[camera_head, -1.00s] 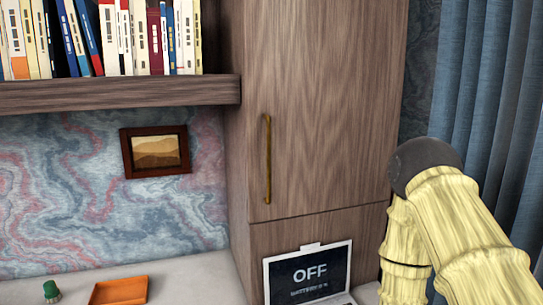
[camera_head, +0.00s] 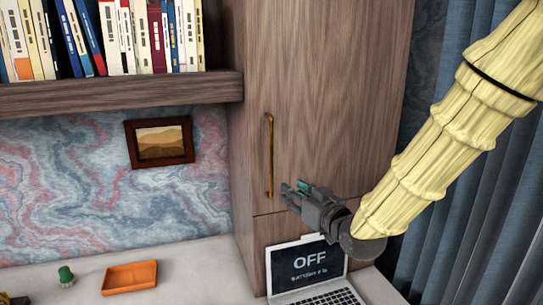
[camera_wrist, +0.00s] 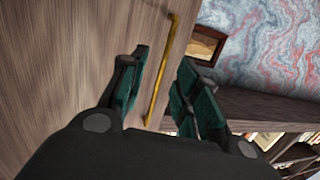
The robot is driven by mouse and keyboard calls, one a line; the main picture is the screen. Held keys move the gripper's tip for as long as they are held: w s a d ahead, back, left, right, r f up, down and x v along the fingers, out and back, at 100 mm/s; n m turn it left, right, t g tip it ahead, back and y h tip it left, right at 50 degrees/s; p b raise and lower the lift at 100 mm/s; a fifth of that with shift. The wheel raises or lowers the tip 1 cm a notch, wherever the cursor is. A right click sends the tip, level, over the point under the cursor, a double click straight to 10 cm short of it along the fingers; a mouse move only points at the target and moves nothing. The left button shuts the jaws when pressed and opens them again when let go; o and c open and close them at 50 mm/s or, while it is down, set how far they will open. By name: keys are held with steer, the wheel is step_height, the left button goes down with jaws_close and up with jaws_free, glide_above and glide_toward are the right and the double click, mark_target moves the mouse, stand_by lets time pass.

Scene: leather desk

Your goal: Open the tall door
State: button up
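The tall wooden door (camera_head: 325,90) is shut, flush with its cabinet, above a laptop. Its upright brass handle (camera_head: 269,155) is near the door's left edge. My gripper (camera_head: 294,190) is just right of the handle's lower part, pointing left toward the door. In the wrist view the gripper (camera_wrist: 157,95) is open with green pads apart, and the brass handle (camera_wrist: 162,70) runs diagonally in the gap between the fingers, beyond them. The fingers do not appear to touch it. How far the handle lies from the fingertips is hard to tell.
A laptop (camera_head: 310,270) showing OFF stands below the door. An orange tray (camera_head: 130,278) and a green-topped object (camera_head: 66,275) lie on the desk. A book shelf (camera_head: 120,92) is left of the cabinet, with a framed picture (camera_head: 160,142) below. Blue curtains (camera_head: 470,215) hang at right.

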glide_toward(272, 160)
steer(key=shift+n+t+y, duration=0.3)
steer(key=shift+t+y, duration=0.1)
steer(key=shift+f+p+x, duration=0.15)
steer(key=shift+p+x, duration=0.65)
steer(key=shift+x, duration=0.95)
steer(key=shift+f+p+x, duration=0.15)
steer(key=shift+p+x, duration=0.6)
steer(key=shift+x, duration=1)
steer(key=shift+f+p+x, duration=0.15)
steer(key=shift+p+x, duration=0.65)
steer(key=shift+x, duration=0.95)
steer(key=shift+w+d, duration=0.1)
steer(key=shift+d, duration=0.05)
jaws_close()
